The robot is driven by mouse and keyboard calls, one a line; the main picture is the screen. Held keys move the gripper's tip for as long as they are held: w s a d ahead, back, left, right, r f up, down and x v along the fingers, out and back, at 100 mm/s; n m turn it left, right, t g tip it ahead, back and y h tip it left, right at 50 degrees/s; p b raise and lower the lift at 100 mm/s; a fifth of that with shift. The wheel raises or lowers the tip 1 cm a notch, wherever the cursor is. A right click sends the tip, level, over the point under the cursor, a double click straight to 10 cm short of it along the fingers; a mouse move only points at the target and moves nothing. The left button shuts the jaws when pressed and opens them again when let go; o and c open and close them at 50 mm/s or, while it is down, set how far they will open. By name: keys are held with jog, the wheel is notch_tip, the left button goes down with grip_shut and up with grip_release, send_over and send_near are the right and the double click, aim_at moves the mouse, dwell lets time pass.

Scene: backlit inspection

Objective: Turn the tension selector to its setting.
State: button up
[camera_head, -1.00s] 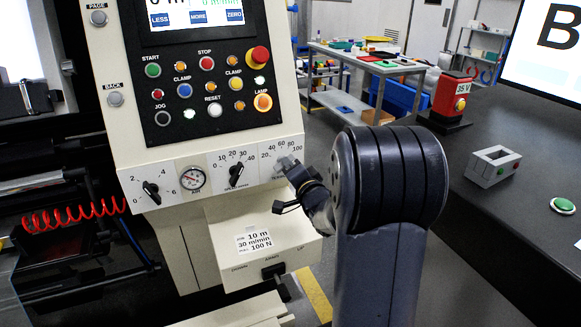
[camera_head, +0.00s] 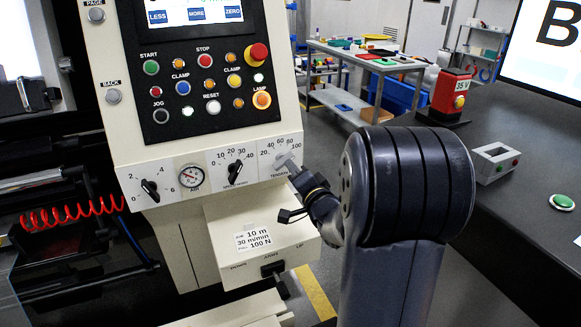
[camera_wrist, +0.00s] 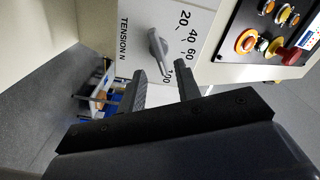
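The tension selector, a grey elongated knob (camera_wrist: 156,46), sits on a white plate marked "TENSION N" in the wrist view. Its scale shows 20, 40, 60 and a partly hidden 100. One end of the knob points down toward the fingers, on the 100 side. My gripper (camera_wrist: 160,69) is open, with one dark finger on each side of the knob's lower end; I cannot tell whether either touches it. A card (camera_head: 253,239) below reads 10 m, 30 m/min, 100 N.
A black button panel (camera_head: 208,80) with a red stop button (camera_head: 257,53) is above. A dark table (camera_head: 500,215) stands right.

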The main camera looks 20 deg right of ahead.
jog(key=s, duration=0.6)
jog(key=shift+s, duration=0.35)
jog(key=shift+w, duration=0.1)
jog(key=w, duration=1)
jog(key=shift+w, duration=0.35)
jog(key=n+b, duration=0.4)
jog(key=n, duration=0.3)
jog(key=shift+a+r+b, duration=0.1)
jog(key=shift+a+b, duration=0.05)
jog(key=shift+b, duration=0.25)
dwell(0.7)
jog(key=shift+r, duration=0.1)
